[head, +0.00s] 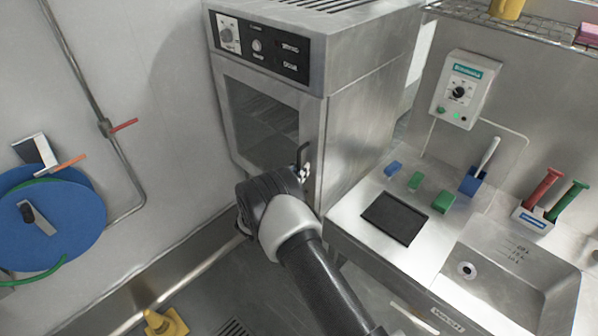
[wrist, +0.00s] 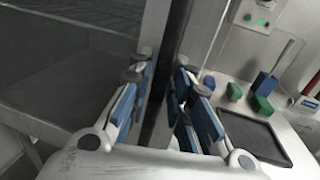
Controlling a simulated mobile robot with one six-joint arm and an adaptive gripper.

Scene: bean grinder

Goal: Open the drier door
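The drier (head: 357,120) is a metal cabinet with a black control panel and a glass-fronted door (head: 265,125). The door looks closed. Its dark upright handle (head: 302,157) is at the door's right edge; in the wrist view it is a dark vertical bar (wrist: 166,70). My gripper (head: 297,172) is at the handle, its fingers partly hidden by my wrist in the head view. In the wrist view my gripper (wrist: 164,85) has one blue-padded finger on each side of the bar, close to it. I cannot tell whether both fingers touch it.
A steel counter with a sink (head: 510,268), a black mat (head: 395,218) and small blue and green blocks stands right of the drier. A blue hose reel (head: 75,225) is on the left wall. A yellow object (head: 165,322) is low at the front left.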

